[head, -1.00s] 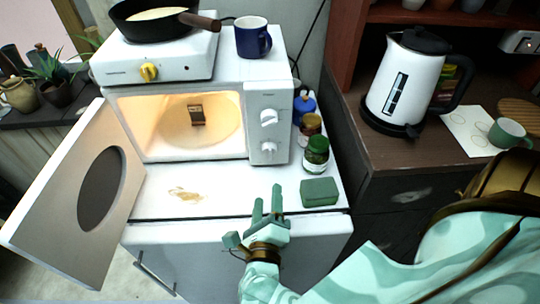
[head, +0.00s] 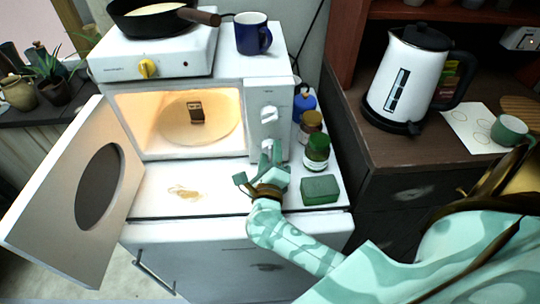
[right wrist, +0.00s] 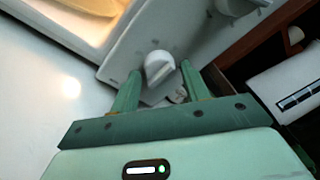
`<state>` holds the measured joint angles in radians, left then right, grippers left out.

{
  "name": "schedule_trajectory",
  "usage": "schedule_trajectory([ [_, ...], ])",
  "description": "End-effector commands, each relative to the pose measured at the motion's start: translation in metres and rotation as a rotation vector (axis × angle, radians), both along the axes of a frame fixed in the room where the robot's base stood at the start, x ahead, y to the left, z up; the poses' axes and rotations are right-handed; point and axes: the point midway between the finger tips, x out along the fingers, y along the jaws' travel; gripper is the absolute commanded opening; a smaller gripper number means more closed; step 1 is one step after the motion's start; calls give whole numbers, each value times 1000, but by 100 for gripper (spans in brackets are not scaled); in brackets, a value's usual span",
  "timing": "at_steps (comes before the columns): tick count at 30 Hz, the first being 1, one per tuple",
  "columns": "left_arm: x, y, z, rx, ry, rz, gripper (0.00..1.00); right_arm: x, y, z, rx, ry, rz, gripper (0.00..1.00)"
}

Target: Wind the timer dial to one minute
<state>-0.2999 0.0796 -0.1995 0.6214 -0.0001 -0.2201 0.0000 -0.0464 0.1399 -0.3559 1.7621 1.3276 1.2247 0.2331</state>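The microwave's control panel (head: 268,95) carries two white dials, an upper dial (head: 269,114) and a lower one mostly hidden behind my right gripper (head: 271,155) in the head view. My right gripper is open in front of the lower part of the panel. In the right wrist view a white dial (right wrist: 158,65) shows between and just beyond the two green fingertips (right wrist: 160,75). No clear contact with the dial shows. Dial markings are too small to read, and I cannot tell which dial is the timer. My left gripper is not in view.
The microwave door (head: 80,190) stands wide open at left; the cavity is lit. Jars (head: 316,150) and a green block (head: 320,189) sit right of my right gripper. A hotplate (head: 155,60) with a pan and a blue mug (head: 252,34) stand on top. The front counter has free room.

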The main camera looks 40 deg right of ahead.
Motion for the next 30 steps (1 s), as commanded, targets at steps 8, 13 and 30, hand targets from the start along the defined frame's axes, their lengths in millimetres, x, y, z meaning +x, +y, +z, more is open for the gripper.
schedule_trajectory([
  [8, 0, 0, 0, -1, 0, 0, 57, 0, 0, 0, 1, 0, 1, 12],
  [13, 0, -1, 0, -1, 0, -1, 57, 0, 0, -1, 23, -13, 1, 12],
  [30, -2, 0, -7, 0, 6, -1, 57, 0, 1, -2, 376, -229, 0, 12],
])
